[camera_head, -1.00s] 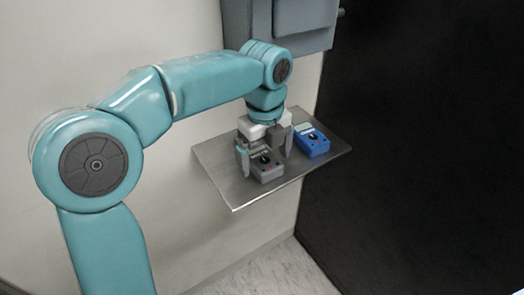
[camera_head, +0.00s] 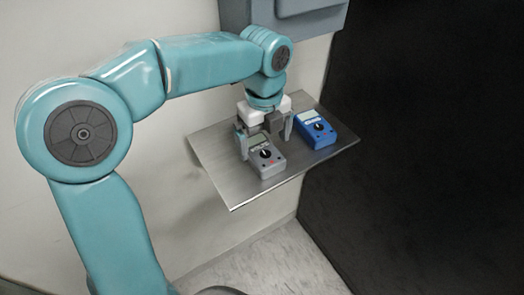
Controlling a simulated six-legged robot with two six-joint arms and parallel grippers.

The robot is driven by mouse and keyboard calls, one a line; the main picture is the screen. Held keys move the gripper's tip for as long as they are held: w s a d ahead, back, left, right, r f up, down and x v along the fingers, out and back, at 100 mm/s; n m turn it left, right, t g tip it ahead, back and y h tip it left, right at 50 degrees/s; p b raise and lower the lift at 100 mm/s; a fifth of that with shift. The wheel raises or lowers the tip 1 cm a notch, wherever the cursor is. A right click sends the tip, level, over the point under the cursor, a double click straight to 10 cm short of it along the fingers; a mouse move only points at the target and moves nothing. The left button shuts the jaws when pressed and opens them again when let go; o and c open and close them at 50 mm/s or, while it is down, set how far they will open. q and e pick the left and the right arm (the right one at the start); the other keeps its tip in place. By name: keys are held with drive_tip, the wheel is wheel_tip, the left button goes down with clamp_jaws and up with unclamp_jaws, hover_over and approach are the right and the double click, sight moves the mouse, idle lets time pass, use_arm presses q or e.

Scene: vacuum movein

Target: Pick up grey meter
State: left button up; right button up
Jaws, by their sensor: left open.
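The grey meter (camera_head: 266,160) lies face up on a metal wall shelf (camera_head: 218,172), with its dark dial and small screen showing. My left gripper (camera_head: 264,146) is open just above and behind the grey meter. One finger is by the meter's left side and the other is to its right, between the grey meter and the blue one. I cannot tell whether the fingers touch the meter. My right gripper is not in view.
A blue meter (camera_head: 315,130) lies on the shelf to the right of the grey one. A grey wall box (camera_head: 290,15) hangs above the shelf. A black panel (camera_head: 430,140) stands to the right. The shelf's front left part is bare.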

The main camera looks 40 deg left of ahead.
sight(264, 152)
use_arm(q)
drive_tip(key=f, duration=0.3)
drive_tip(key=shift+s+d+f, duration=0.2)
drive_tip(key=shift+s+f, duration=0.05)
drive_tip(key=shift+s, duration=0.1)
drive_tip(key=shift+w+a+f, duration=0.15)
drive_tip(key=shift+w+f, duration=0.1)
drive_tip(key=shift+f, duration=0.05)
drive_tip(key=shift+r, duration=0.1)
drive_tip(key=c, duration=1.2)
